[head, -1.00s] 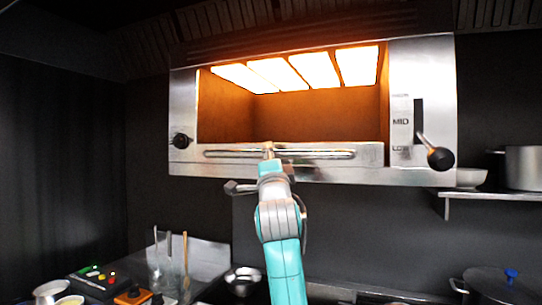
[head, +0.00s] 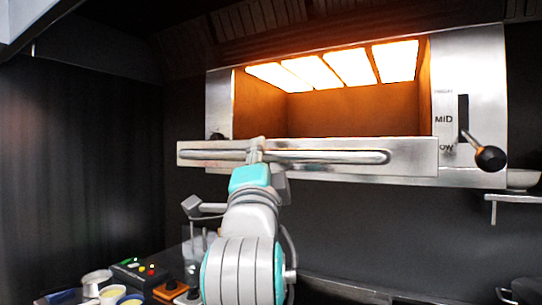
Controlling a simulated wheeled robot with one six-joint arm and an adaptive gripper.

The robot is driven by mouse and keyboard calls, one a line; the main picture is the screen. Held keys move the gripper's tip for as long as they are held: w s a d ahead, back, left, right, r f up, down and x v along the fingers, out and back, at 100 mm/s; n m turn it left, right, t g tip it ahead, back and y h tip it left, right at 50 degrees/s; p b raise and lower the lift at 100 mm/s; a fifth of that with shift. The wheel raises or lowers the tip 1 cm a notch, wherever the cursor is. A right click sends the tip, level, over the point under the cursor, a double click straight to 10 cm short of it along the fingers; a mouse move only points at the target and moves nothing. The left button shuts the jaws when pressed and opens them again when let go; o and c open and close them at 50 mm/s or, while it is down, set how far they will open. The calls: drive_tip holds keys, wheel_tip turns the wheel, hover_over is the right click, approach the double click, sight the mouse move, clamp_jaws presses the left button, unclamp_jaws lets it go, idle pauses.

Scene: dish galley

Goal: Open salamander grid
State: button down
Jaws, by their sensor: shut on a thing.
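The salamander (head: 219,104) is a steel wall-mounted grill with glowing heating panels (head: 333,68) at the top of its orange-lit cavity. Its grid front (head: 415,157), a steel bar with a long horizontal handle (head: 345,157), stands out in front of the housing and overlaps its lower edge. My gripper (head: 256,150) is shut on the handle, left of its middle. My arm reaches up to it from below and hides part of the handle. The fingertips are small in this view. The grid surface behind the front is hidden.
A lever with a black knob (head: 490,158) sticks out at the salamander's right, by the MID mark. A shelf with a bowl (head: 523,179) is at the right.

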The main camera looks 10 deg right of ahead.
drive_tip(key=shift+s+a, duration=0.15)
drive_tip(key=c, duration=1)
unclamp_jaws()
drive_tip(key=v, duration=1.2)
drive_tip(key=shift+f, duration=0.1)
